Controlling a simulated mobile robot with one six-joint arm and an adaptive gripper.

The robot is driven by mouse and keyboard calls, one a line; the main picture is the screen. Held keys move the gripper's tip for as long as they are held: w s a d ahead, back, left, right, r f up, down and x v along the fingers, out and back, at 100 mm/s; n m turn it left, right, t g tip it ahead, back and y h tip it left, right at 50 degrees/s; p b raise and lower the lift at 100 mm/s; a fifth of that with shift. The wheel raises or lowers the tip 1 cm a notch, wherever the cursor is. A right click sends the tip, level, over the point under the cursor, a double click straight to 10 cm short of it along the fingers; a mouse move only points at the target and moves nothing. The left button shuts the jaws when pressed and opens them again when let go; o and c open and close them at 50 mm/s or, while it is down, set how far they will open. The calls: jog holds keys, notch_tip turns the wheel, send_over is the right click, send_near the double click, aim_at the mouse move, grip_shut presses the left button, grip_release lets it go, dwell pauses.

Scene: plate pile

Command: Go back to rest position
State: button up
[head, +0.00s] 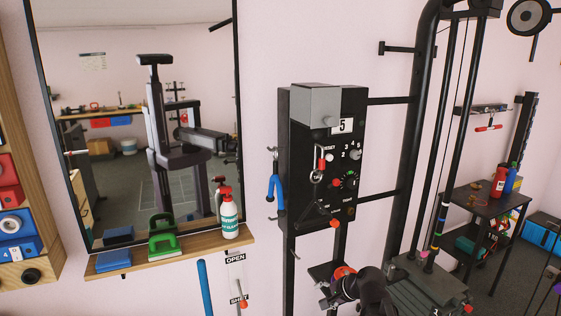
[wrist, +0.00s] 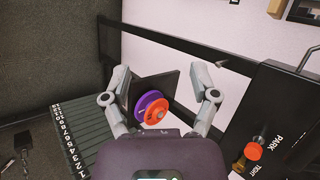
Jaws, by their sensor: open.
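My gripper (wrist: 160,68) is open in the wrist view, its two grey fingers spread with nothing between their tips. Beyond and between the fingers, a purple disc (wrist: 141,106) and a smaller orange disc (wrist: 155,110) sit together against a dark plate (wrist: 176,85). I cannot tell whether the fingers touch them; they appear apart. In the head view, part of my dark arm shows at the bottom, low in front of the machine, and its fingers cannot be made out there.
A black control panel (head: 297,155) with knobs stands at centre. A wooden shelf (head: 190,247) under a mirror holds a spray bottle (head: 229,217) and a green-handled tool (head: 163,238). A numbered weight stack (wrist: 82,142) is left in the wrist view. A side table (head: 478,198) stands right.

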jog(key=s+d+f+n+g+h+p, duration=0.1)
jog(key=s+d+n+g+h, duration=0.1)
jog(key=s+n, duration=0.3)
jog(key=s+d+f+n+g+h+p, duration=0.1)
jog(key=s+d+n+g+h, duration=0.1)
jog(key=s, duration=0.4)
jog(key=n+g+h, duration=0.1)
jog(key=n+h, duration=0.1)
jog(key=shift+s+f+n+h, duration=0.15)
jog(key=shift+s+n+h, duration=0.15)
jog(key=shift+n, duration=0.1)
jog(key=shift+w, duration=0.1)
dwell(3.0)
